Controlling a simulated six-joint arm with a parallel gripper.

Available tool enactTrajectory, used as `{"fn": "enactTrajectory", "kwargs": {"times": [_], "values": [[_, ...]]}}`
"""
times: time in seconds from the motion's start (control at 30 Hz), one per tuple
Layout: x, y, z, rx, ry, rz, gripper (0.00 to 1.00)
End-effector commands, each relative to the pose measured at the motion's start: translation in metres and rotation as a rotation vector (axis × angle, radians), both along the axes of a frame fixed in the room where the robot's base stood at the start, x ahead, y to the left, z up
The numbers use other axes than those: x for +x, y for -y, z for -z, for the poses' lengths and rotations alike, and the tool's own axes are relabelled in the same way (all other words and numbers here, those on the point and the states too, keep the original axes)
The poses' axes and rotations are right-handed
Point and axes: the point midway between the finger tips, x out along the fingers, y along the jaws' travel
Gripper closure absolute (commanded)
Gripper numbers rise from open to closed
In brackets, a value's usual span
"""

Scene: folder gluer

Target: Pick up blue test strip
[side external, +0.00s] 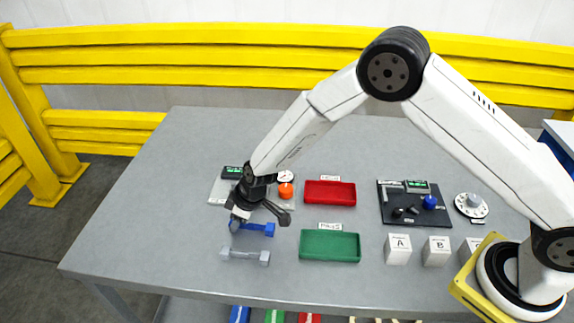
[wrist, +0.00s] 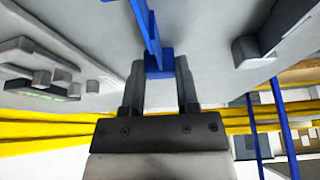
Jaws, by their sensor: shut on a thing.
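The blue test strip (side external: 256,228) is a thin blue bar with a block at each end, low over the grey table or on it. I cannot tell whether it touches the tabletop. My gripper (side external: 241,214) points down at its left end. In the wrist view, my gripper (wrist: 160,72) is shut on the end block of the blue test strip (wrist: 153,40), and the bar runs away between the fingers. The wrist partly hides the strip's left end in the side view.
A grey strip (side external: 245,255) lies just in front. A green tray (side external: 330,246) and a red tray (side external: 330,193) are to the right. A pale panel (side external: 219,190) with an orange knob (side external: 286,190) is behind. White blocks (side external: 398,250) stand farther right. The front left table is clear.

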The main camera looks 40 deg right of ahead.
Motion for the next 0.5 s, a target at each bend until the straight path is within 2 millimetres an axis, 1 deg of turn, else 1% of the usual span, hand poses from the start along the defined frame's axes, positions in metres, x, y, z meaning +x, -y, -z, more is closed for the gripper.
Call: {"fn": "enactTrajectory", "kwargs": {"times": [0.27, 0.47, 0.5], "values": [[0.001, 0.000, -0.011, 0.002, 0.001, 0.001, 1.00], [0.000, 0.000, -0.033, 0.002, 0.003, -0.001, 1.00], [-0.003, 0.001, -0.036, 0.002, 0.001, 0.000, 1.00]]}}
